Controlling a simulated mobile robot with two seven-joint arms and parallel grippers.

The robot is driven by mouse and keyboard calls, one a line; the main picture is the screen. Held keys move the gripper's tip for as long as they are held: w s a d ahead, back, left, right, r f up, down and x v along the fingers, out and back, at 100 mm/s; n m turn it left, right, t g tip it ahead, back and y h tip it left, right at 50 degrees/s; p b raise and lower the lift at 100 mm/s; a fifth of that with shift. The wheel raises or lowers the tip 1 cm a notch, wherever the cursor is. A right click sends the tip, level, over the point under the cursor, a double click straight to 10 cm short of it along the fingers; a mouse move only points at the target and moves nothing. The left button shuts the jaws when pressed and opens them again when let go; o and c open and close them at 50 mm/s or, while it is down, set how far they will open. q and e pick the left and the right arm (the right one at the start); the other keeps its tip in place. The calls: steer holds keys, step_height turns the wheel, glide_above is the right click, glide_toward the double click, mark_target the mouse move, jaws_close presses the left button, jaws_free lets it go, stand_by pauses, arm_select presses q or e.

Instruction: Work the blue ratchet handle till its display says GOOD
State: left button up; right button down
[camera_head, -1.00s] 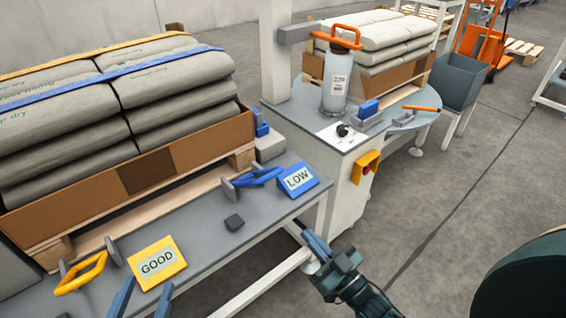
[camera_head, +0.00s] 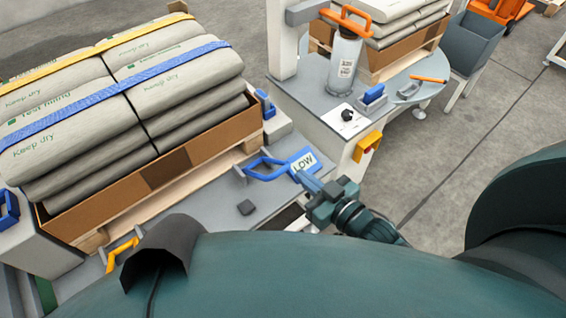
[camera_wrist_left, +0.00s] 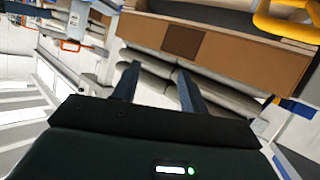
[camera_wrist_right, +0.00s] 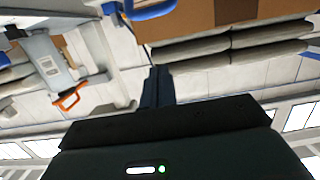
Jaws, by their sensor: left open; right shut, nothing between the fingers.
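The blue ratchet handle (camera_head: 265,171) sits on the grey bench beside the pallet, with its blue display (camera_head: 303,161) to its right reading LOW. A blue loop, likely this handle (camera_wrist_right: 150,9), shows at the top of the right wrist view. My right gripper (camera_head: 303,180) is shut and empty, just in front of the display in the head view; whether it touches cannot be told. Its closed fingers (camera_wrist_right: 158,85) show in the right wrist view. My left gripper (camera_wrist_left: 157,78) is open and empty in the left wrist view and out of the head view.
A yellow handle (camera_head: 122,252) is partly hidden by my body; it also shows in the left wrist view (camera_wrist_left: 285,25). Strapped sacks (camera_head: 130,110) fill the pallet box. A side table (camera_head: 315,98) holds a grey cylinder (camera_head: 344,62).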

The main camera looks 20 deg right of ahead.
steer(key=b, duration=0.2)
glide_above(284, 171)
steer(key=w+a, duration=0.1)
steer(key=f, duration=0.2)
steer(key=shift+s+d+f, duration=0.1)
steer(key=shift+s+f, duration=0.25)
steer(key=shift+f, duration=0.2)
steer(key=shift+s+f, duration=0.35)
steer(key=shift+f, duration=0.2)
steer(key=shift+s+d+f, duration=0.1)
steer(key=shift+s+f, duration=0.1)
steer(key=shift+f, duration=0.1)
steer(key=shift+s+f, duration=0.1)
steer(key=shift+f, duration=0.05)
arm_select(q)
steer(key=shift+s+a+r+t, duration=0.25)
steer(key=shift+s+a+t, duration=0.1)
steer(key=shift+a+t, duration=0.05)
arm_select(e)
steer(key=shift+f, duration=0.1)
